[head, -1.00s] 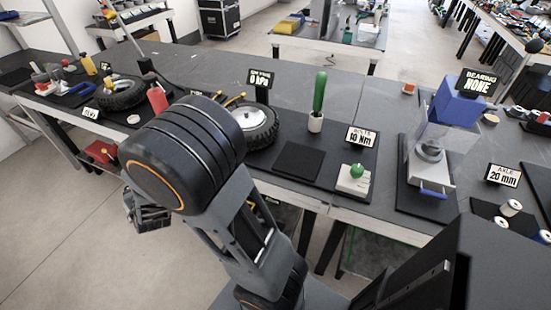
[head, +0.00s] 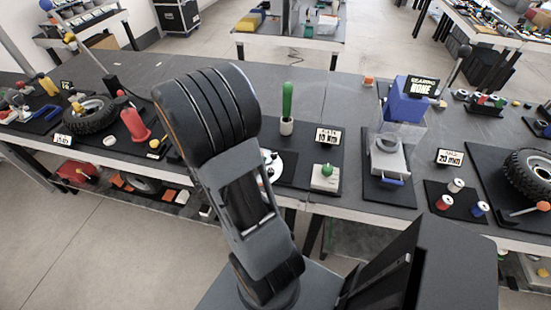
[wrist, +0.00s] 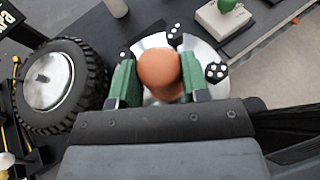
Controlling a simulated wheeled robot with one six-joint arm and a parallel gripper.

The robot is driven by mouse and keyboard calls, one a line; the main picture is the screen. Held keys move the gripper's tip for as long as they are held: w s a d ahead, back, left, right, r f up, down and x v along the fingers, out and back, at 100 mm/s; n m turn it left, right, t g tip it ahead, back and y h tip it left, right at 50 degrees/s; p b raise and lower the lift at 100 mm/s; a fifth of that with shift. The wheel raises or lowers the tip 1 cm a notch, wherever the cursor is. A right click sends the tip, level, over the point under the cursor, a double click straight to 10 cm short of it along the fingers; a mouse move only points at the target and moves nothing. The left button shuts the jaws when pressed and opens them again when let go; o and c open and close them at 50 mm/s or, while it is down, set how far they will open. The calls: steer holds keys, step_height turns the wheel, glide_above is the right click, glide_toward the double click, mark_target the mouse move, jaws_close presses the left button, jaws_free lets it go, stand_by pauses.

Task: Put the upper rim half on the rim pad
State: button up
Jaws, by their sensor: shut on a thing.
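The upper rim half is a silver disc (wrist: 208,56) with an orange-brown round knob (wrist: 160,72). My gripper (wrist: 160,80) is shut on the knob, with a green finger on either side. In the head view a pale part of the disc (head: 273,163) shows just right of my arm, which hides the gripper. A dark square pad, apparently the rim pad (head: 300,164), lies beside the disc on the bench. I cannot tell whether the disc touches it.
A tyre with a silver rim (wrist: 46,82) lies left of the disc in the wrist view. A green-handled tool (head: 287,108) stands behind the pad. A white block with a green knob (head: 326,178) sits to its right.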

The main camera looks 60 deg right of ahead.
steer(key=d+f, duration=0.3)
steer(key=d, duration=0.1)
steer(key=d+f, duration=0.3)
steer(key=d, duration=0.2)
steer(key=w+d+f+p, duration=0.1)
steer(key=d+f, duration=0.2)
steer(key=d, duration=0.1)
steer(key=shift+d+f, duration=0.25)
steer(key=shift+d, duration=0.05)
steer(key=shift+w+d+f+p, duration=0.1)
steer(key=shift+f+p, duration=0.3)
steer(key=shift+f, duration=1.2)
steer(key=shift+f, duration=0.15)
steer(key=o, duration=1.2)
